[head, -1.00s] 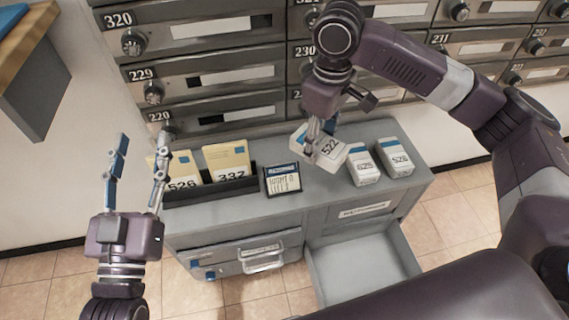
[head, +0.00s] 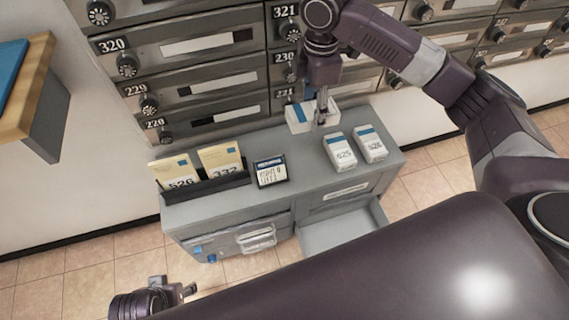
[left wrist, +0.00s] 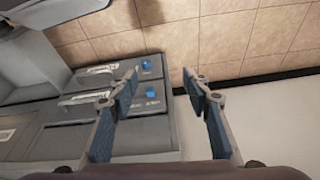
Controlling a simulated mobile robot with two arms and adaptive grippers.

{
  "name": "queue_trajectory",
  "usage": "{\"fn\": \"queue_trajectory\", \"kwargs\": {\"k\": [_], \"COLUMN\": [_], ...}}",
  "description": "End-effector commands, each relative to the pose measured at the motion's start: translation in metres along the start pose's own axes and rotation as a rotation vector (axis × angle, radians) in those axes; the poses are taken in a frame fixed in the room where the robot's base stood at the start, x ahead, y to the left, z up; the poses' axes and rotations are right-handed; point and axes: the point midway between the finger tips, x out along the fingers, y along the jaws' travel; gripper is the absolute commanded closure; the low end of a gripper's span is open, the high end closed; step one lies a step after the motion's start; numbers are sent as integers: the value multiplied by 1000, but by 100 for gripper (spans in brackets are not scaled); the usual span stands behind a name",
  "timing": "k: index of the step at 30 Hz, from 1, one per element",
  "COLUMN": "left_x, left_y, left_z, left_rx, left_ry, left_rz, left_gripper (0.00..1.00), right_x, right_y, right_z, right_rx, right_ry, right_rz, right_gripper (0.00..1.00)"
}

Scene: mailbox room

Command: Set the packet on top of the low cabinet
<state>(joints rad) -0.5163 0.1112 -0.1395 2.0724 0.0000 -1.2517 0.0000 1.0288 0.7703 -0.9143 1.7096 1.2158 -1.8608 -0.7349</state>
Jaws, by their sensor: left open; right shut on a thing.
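The packet (head: 298,118), white with a blue stripe, is in my right gripper (head: 321,113) at the back of the low cabinet (head: 298,168), close to the mailbox fronts. The fingers are shut on it and hide part of it. I cannot tell whether its underside touches the cabinet top. My left gripper is partly cut off at the bottom left of the head view, away from the cabinet. In the left wrist view the left gripper (left wrist: 163,86) is open and empty, with the cabinet's drawer fronts (left wrist: 140,92) beyond it.
Two white packets, 625 (head: 340,153) and 526 (head: 370,146), stand on the cabinet's right part. A black holder (head: 206,188) with yellow envelopes and a dark-framed sign (head: 270,172) stand left. An open drawer (head: 345,230) juts out in front. Mailboxes (head: 200,80) rise behind.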

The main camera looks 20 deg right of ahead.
Motion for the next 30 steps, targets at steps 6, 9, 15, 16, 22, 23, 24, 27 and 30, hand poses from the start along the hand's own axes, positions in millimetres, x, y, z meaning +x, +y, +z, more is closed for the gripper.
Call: {"fn": "queue_trajectory", "kwargs": {"k": [6,9,15,16,22,23,24,27,30], "left_x": [16,8,-32,-39,-82,-87,-86,-84,-83], "left_y": [0,0,-2,-3,-4,-4,-4,-4,-4], "left_z": [15,11,1,0,-3,-3,-1,0,0], "left_rx": [0,-1,-4,-5,-7,-7,-7,-7,-7], "left_ry": [-39,-33,-9,-6,14,17,15,15,15], "left_rz": [0,-1,-5,-5,-9,-10,-10,-10,-10], "left_gripper": [56,56,56,56,56,56,56,56,56], "right_x": [3,18,65,72,113,118,126,138,143], "right_y": [0,0,-1,0,0,0,0,0,0], "right_z": [1,2,2,2,2,2,2,2,2], "right_rx": [-20,-20,-19,-19,-20,-20,-19,-20,-20], "right_ry": [-1,-1,-3,-2,-2,-2,-2,-2,-1], "right_rz": [-2,-2,-3,-3,-2,-2,-2,-1,0], "right_gripper": [83,83,83,83,83,83,83,83,83]}}
